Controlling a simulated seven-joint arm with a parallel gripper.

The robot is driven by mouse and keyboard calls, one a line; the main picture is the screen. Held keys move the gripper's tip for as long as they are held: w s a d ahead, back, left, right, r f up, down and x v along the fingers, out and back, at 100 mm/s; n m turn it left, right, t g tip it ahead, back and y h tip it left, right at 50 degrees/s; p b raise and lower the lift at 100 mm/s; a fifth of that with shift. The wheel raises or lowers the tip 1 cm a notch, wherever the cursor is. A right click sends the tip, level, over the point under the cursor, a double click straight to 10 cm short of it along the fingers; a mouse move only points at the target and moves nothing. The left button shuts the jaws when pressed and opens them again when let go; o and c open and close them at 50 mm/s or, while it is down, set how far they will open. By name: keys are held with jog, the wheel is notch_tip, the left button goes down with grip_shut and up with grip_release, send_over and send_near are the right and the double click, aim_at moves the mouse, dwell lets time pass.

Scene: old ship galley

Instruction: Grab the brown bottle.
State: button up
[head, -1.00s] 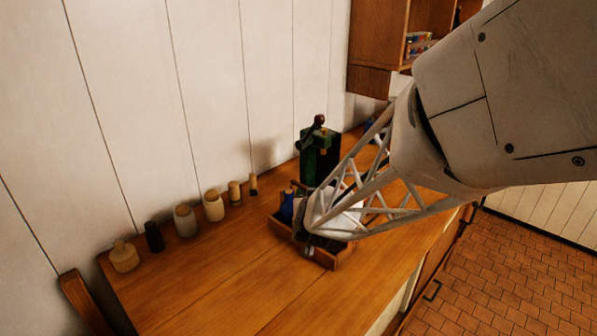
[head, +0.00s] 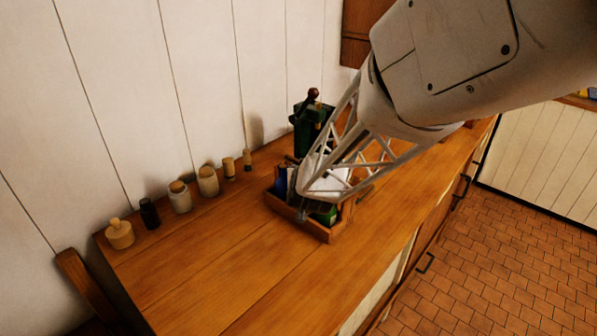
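A small wooden crate (head: 318,232) stands on the wooden counter and holds several bottles or packets. A blue item (head: 281,181) is at its left side and a green item (head: 327,215) is near its front right. I cannot clearly pick out a brown bottle; part of the crate's contents is hidden behind my arm. My gripper (head: 308,207) is at the end of my white lattice arm, over the crate, pointing down and left. Its fingers are too small and covered to tell whether they are open or hold anything.
A dark green machine with a brown knob (head: 307,126) stands close behind the crate. A row of small jars, including a dark jar (head: 149,213) and a cream jar (head: 119,233), lines the white plank wall. The counter (head: 230,270) in front of the crate is clear.

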grip_shut()
jog(key=shift+r, duration=0.1)
dwell(0.4)
notch_tip(320, 180, up, 10)
dwell(0.6)
dwell(0.5)
